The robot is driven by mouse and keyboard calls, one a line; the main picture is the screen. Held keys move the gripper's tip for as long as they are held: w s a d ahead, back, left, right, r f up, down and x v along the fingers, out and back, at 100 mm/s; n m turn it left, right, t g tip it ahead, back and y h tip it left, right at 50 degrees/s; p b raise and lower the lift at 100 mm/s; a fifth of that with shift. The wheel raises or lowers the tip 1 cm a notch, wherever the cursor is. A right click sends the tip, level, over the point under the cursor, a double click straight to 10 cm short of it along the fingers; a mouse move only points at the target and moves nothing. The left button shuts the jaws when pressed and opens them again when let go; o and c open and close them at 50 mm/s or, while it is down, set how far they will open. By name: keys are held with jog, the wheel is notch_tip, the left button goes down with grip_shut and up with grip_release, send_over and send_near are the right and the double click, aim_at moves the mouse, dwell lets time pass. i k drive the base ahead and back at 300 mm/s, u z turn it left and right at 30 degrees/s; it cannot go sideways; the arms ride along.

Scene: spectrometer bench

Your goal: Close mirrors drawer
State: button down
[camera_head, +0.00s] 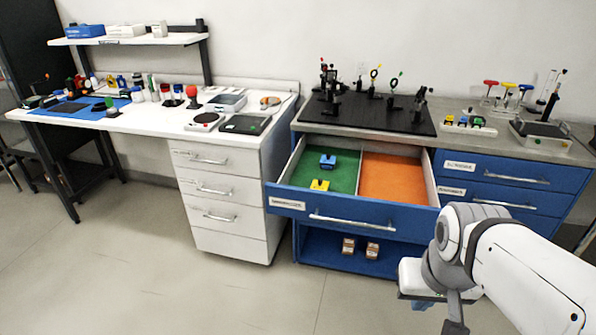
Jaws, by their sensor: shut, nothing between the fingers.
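A wide blue drawer (348,223) in the blue cabinet is pulled out. It is the only drawer I see open, and its small label is too small to read. Inside, a green section (340,178) holds a blue piece (327,161) and a yellow piece (320,185). An orange section (393,180) beside it looks empty. A long metal handle (366,222) runs along the drawer's front. My gripper (424,303) is at the lower right, in front of and below the drawer's right end, apart from its handle. It is shut and empty; its fingertips are hard to make out.
Blue drawers (512,171) to the right are shut. A black optical board (369,112) with mounts stands on the cabinet top. Small boxes (360,247) sit on the shelf below the open drawer. A white drawer unit (222,215) stands left; the floor in front is clear.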

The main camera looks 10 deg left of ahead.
aim_at(380, 187)
jog(key=u, duration=0.05)
jog(key=i, duration=0.95)
jog(key=z, duration=0.05)
